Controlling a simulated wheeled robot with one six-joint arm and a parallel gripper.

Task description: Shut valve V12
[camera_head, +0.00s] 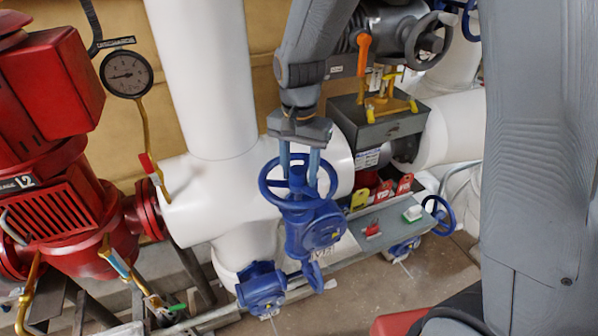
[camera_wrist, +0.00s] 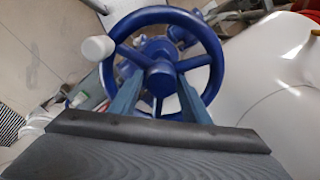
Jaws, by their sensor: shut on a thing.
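A blue valve with a round handwheel (camera_head: 268,199) stands below my arm, in front of the white pipe. My gripper (camera_head: 302,185) points down at the wheel, its two blue-grey fingers inside the rim. In the wrist view the blue handwheel (camera_wrist: 215,50) has three or so spokes and a central hub (camera_wrist: 160,78). A white knob (camera_wrist: 97,48) sits on its rim at the left. My gripper (camera_wrist: 160,92) has one finger each side of the hub and is shut on the wheel. The exact contact is partly hidden. I cannot read a V12 label on this valve.
A grey tray (camera_head: 385,222) with red and yellow tags stands right of the valve, another blue wheel (camera_head: 438,215) beyond it. A red pump (camera_head: 60,215) and a gauge (camera_head: 127,74) are at left. White pipes (camera_head: 205,80) and a grey box (camera_head: 400,124) crowd the arm.

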